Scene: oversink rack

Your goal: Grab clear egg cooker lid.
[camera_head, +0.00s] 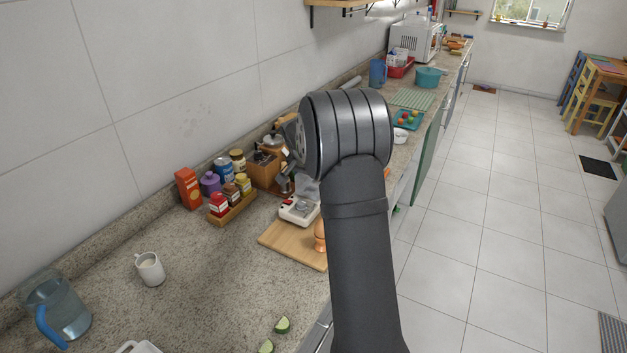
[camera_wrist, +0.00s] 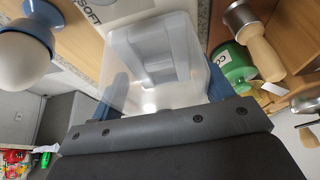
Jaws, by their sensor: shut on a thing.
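The clear egg cooker lid (camera_wrist: 152,50) fills the middle of the wrist view, a see-through box-like cover. My gripper (camera_wrist: 166,86) is shut on it, with a blue finger on each side of the lid. I cannot tell whether the lid still touches the cooker. In the head view my arm hides most of the gripper and the lid.
A wooden board (camera_head: 290,246) lies in front of the cooker. A spice rack (camera_head: 233,208) stands left of the cooker. Counter around the white mug (camera_head: 149,269) is mostly clear.

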